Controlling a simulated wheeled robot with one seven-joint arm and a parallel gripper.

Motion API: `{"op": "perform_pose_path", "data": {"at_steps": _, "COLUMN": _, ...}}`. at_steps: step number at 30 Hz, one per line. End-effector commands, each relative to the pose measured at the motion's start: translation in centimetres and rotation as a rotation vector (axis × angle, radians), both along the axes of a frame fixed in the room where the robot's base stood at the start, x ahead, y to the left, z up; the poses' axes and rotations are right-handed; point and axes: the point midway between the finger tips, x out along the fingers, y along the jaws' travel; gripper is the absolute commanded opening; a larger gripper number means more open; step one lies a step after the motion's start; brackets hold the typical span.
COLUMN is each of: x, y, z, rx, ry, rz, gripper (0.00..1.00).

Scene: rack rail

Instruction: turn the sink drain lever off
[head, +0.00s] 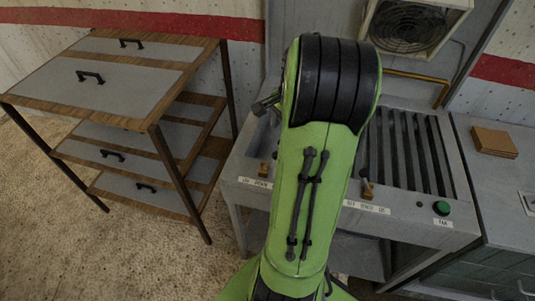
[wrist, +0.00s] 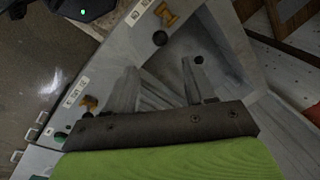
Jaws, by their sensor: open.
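The sink drain lever is the brass-coloured lever (head: 263,169) at the left of the grey bench's front, above a small blurred label. It also shows in the wrist view (wrist: 167,14) at the top, beside a dark round knob or pivot. My gripper (wrist: 163,84) is open and empty, with its two fingers apart over the sink basin (wrist: 228,50). The lever lies beyond the fingertips, clear of them. In the head view my green arm hides the gripper and part of the basin.
A second brass lever (head: 367,186) and a green button (head: 441,208) are further right on the bench front. A slatted grille (head: 405,150) lies behind them. A wooden shelf unit (head: 130,110) stands close on the left. A fan unit (head: 412,25) hangs behind.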

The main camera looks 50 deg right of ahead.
Motion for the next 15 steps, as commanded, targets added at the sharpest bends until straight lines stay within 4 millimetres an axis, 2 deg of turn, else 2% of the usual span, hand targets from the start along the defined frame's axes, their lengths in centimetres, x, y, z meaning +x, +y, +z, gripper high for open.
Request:
{"op": "perform_pose_path", "data": {"at_steps": 1, "x": 0.2, "y": 0.1, "z": -1.6, "rx": 0.005, "ry": 0.002, "rz": 0.002, "gripper": 0.54}}
{"op": "perform_pose_path", "data": {"at_steps": 9, "x": 1.4, "y": -0.1, "z": -8.4, "rx": 0.005, "ry": 0.002, "rz": 0.005, "gripper": 0.54}}
{"op": "perform_pose_path", "data": {"at_steps": 15, "x": 2.1, "y": -0.2, "z": -12.2, "rx": 0.003, "ry": 0.002, "rz": 0.004, "gripper": 0.54}}
